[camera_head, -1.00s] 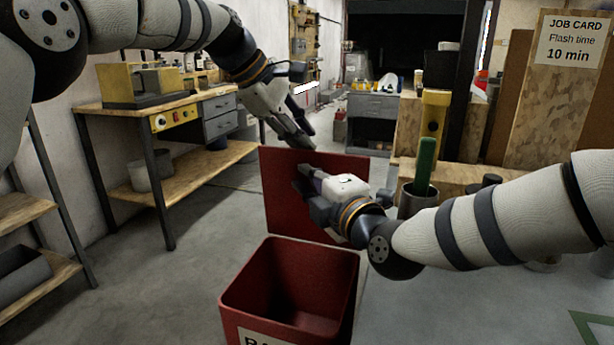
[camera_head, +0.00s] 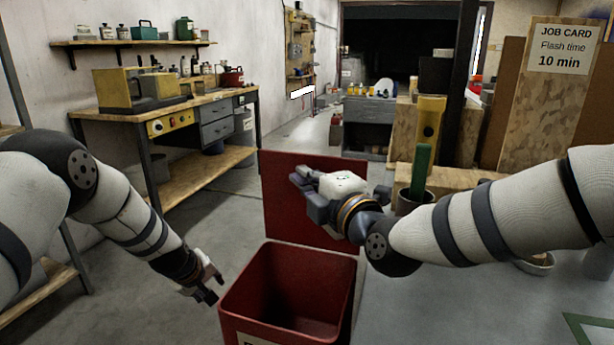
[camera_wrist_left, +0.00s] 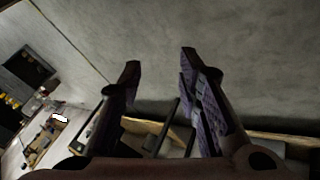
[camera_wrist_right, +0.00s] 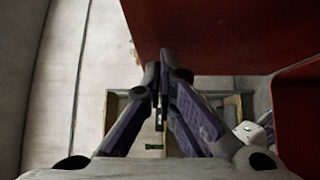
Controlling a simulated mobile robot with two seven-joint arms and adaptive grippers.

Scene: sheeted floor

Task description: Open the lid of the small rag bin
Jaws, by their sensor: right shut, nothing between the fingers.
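The small red rag bin (camera_head: 333,292) stands on the floor at the lower middle of the head view, with its inside showing. Its label is mostly cut off at the bottom edge. Its red lid (camera_head: 281,180) stands upright at the bin's far side, so the bin is open. My right gripper (camera_head: 298,179) is shut and empty in front of the lid; I cannot tell whether it touches it. In the right wrist view its fingertips (camera_wrist_right: 165,58) meet beside the red lid (camera_wrist_right: 220,35). My left gripper (camera_head: 213,290) hangs left of the bin, its fingers apart in the left wrist view (camera_wrist_left: 160,75).
A wooden workbench (camera_head: 180,103) with a yellow machine stands at the left wall. A pot (camera_head: 413,200) with a green object stands right of my right gripper. Wooden boards (camera_head: 550,110) stand at the right. Floor left of the bin is clear.

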